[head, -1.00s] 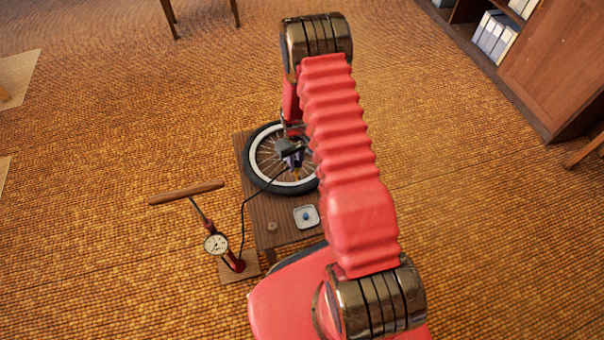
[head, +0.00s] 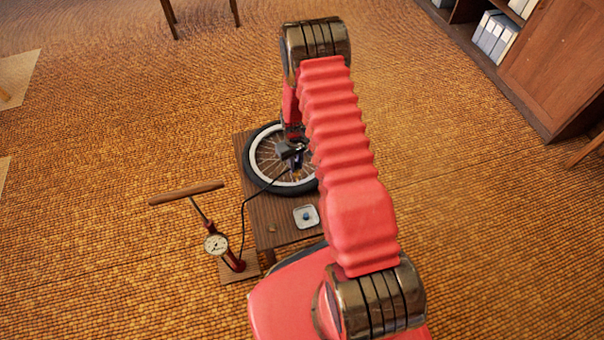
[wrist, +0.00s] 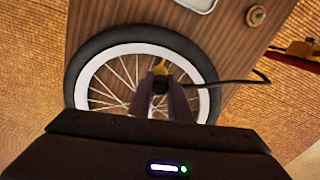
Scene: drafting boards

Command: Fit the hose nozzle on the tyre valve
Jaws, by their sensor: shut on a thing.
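My gripper (wrist: 160,92) is shut on the hose nozzle (wrist: 160,84), a dark piece with a brass-coloured part beyond the fingertips. In the head view my gripper (head: 297,160) is small and partly behind my arm, over the wheel. The tyre (head: 251,172), black with a white band, lies flat with its spokes showing; it also shows in the wrist view (wrist: 85,62). The black hose (wrist: 215,84) runs from the nozzle to the right. I cannot make out the tyre valve apart from the brass part, nor whether nozzle and valve touch.
The wheel lies on a low wooden board (head: 270,212). A small pale tray (head: 306,223) with a blue thing and a small round brownish piece (head: 271,228) sit nearer. A floor pump (head: 229,258) with a gauge stands to the left. A cabinet (head: 560,60) is far right.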

